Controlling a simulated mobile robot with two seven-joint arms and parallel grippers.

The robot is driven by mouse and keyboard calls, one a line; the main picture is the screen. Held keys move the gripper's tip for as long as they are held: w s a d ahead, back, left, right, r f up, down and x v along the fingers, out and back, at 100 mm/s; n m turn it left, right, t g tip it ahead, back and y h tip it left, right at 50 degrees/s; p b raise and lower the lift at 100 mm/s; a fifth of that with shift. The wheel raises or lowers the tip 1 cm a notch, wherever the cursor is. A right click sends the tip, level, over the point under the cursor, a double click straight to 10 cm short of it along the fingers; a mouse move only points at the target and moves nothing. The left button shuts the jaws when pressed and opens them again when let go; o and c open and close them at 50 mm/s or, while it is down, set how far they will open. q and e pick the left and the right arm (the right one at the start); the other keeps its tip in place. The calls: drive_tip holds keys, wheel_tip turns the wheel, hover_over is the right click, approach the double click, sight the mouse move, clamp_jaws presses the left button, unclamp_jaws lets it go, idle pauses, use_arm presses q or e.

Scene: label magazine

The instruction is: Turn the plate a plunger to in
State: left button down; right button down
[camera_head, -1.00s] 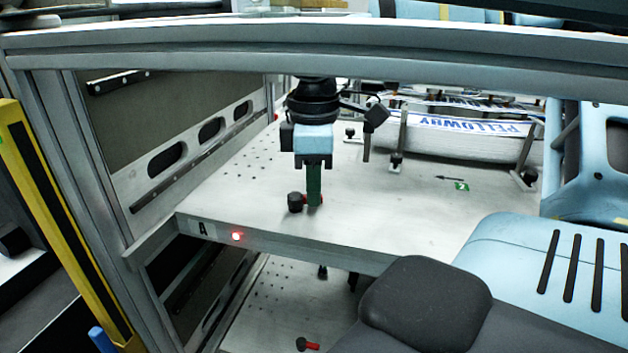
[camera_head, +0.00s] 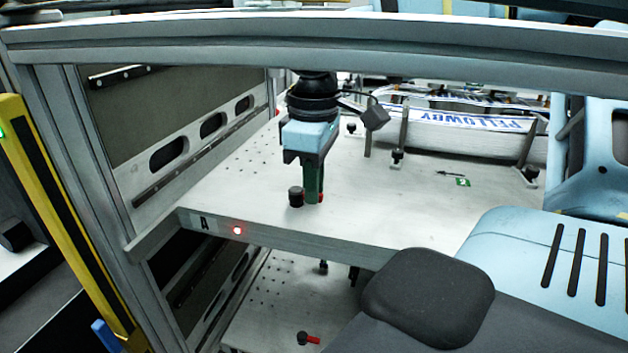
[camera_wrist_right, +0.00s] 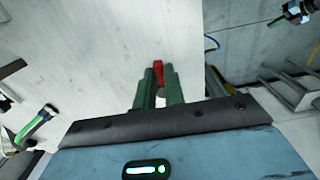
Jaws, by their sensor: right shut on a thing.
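Plate A (camera_head: 350,235) is the upper grey plate, with the letter A and a lit red lamp (camera_head: 238,230) on its front edge. Its plunger has a black knob (camera_head: 296,196) standing on the plate near the front edge, with a red part beside it. My right gripper (camera_head: 313,197) points down over the plunger, its green fingers shut on the red part. In the right wrist view, the red lever (camera_wrist_right: 158,70) shows between the green fingers (camera_wrist_right: 160,85). The fingers hide part of the plunger. My left gripper is not in view.
A lower plate (camera_head: 270,300) has its own plunger with a red lever (camera_head: 308,338). A label stack marked PELLOWBY (camera_head: 475,122) lies behind on plate A between dark posts. A metal frame beam (camera_head: 300,45) crosses above, and a slotted side wall (camera_head: 180,150) stands at left.

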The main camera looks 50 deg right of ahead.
drive_tip(key=c, duration=1.5)
unclamp_jaws()
drive_tip(key=shift+r+b, duration=0.35)
drive_tip(key=shift+r, duration=3.6)
